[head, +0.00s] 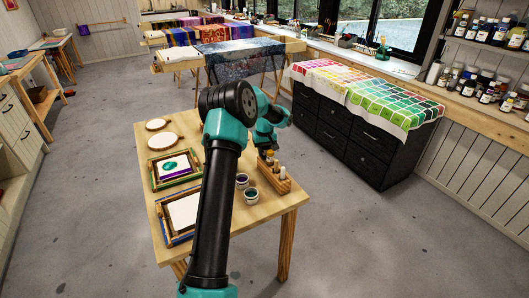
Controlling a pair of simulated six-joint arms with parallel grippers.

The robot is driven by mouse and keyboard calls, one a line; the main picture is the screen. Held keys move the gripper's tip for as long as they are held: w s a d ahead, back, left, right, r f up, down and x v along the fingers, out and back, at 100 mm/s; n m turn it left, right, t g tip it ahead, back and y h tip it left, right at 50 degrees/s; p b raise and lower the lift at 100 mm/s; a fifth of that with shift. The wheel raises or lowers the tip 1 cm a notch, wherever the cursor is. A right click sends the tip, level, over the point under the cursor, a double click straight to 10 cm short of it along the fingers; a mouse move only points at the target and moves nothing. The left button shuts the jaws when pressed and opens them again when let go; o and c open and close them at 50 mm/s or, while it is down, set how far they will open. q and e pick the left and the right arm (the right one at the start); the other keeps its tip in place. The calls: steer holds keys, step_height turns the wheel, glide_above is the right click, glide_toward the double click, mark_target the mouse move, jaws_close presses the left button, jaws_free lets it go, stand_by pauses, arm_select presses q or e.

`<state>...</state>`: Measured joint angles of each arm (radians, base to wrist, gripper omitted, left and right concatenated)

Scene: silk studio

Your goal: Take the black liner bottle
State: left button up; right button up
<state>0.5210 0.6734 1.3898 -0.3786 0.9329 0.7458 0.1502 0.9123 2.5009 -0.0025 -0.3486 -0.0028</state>
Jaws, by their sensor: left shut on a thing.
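My left gripper (267,148) is at the far right part of the wooden work table, pointing down over a small wooden rack (280,184). It is shut on a small bottle at the rack's far end, mostly hidden by the gripper, so I cannot tell its colour or whether it is clear of the rack. Other small bottles with pale and brown tops (282,172) stand in the rack, close to the gripper. I cannot make out for certain which one is the black liner bottle. My right gripper is not in view.
Two open jars (251,194) stand beside the rack on the table (215,262). Framed silk pieces (174,168) and round pale discs (155,124) lie on the left. A black cabinet (345,142) with coloured swatches stands to the right, with floor between.

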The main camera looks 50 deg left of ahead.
arm_select(q)
step_height(320, 180, up, 10)
steer(key=shift+f, duration=0.1)
stand_by(0.4)
stand_by(0.5)
